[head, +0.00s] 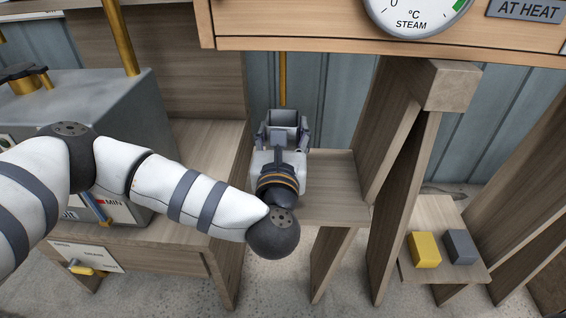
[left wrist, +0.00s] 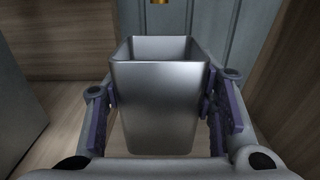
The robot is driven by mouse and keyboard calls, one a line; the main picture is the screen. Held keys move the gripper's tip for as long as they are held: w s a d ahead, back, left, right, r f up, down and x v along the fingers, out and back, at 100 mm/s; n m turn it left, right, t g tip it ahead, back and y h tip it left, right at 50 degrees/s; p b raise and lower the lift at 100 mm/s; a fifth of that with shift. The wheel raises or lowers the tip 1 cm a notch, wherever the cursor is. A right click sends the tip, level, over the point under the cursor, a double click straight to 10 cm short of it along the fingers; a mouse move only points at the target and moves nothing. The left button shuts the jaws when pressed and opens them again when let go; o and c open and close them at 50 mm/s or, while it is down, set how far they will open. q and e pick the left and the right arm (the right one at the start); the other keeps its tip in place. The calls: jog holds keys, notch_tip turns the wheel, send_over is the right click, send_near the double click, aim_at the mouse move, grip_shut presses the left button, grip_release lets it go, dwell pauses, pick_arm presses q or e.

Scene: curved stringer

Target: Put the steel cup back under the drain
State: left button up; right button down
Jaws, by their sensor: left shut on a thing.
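The steel cup (head: 285,118) is a square, open-topped metal cup, upright and empty as far as I see. My left gripper (head: 283,132) is shut on it, with a finger on each side. In the left wrist view the cup (left wrist: 160,100) fills the middle between the purple-grey finger pads. A thin brass drain pipe (head: 283,78) comes down from the wooden box, above and behind the cup. Its brass end (left wrist: 160,3) shows beyond the cup's rim in the left wrist view. I cannot tell whether the cup touches the small wooden shelf (head: 335,180). My right gripper is out of view.
The wooden steam box (head: 370,42) with a dial (head: 415,10) hangs over the shelf. Wooden posts (head: 410,150) stand to the right. A grey boiler unit (head: 145,110) is at the left. A low stool (head: 435,225) holds a yellow block (head: 424,250) and a grey block (head: 461,247).

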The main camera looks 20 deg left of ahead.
pick_arm(q)
notch_tip(320, 180, down, 6)
jog(key=shift+r+b, duration=0.1)
jog(key=shift+b, duration=0.5)
jog(key=o, duration=1.4)
jog(key=shift+c, duration=0.2)
jog(key=shift+r, duration=0.1)
jog(key=shift+s+d, duration=0.1)
jog(key=shift+s, duration=0.15)
jog(key=p+v, duration=0.4)
jog(key=v, duration=0.7)
jog(key=shift+s, duration=0.3)
